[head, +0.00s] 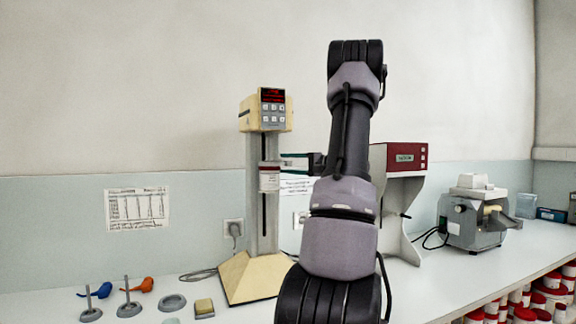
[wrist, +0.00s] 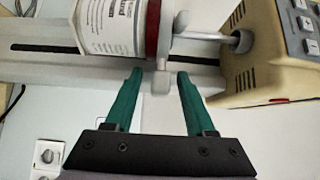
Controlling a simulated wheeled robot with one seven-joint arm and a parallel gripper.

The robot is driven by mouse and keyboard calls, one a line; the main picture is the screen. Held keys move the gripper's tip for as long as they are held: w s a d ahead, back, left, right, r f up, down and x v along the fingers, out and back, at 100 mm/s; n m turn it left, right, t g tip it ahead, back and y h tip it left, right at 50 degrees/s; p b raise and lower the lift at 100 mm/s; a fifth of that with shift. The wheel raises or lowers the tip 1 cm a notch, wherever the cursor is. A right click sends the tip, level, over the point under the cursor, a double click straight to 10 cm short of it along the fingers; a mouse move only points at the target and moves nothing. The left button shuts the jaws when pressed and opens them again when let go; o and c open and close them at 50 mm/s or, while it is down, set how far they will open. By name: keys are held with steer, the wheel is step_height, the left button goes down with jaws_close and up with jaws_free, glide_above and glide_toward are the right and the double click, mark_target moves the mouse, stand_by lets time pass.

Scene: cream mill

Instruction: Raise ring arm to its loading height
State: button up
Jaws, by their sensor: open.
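A cream overhead mixer (head: 264,112) stands on the counter with a red display and a slotted grey column. A white labelled jar (head: 269,178) with a dark red rim hangs at mid column; the jar also fills the top of the wrist view (wrist: 108,25). The ring arm is mostly hidden behind the jar; a pale rounded tab (wrist: 162,82) beside the red rim seems to belong to it. My gripper (wrist: 160,76) is open, its green fingers on either side of the tab, with gaps visible. In the head view my gripper (head: 294,160) is right of the jar, partly hidden by my arm.
A thin shaft (wrist: 195,36) with a round collar joins the mixer head and jar. Blue (head: 96,291) and orange stirrers stand front left. A red-topped machine (head: 405,160) and a grey mill (head: 478,215) stand right. Red-lidded tubs fill the shelf below.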

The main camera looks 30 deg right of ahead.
jaws_close()
stand_by(1.4)
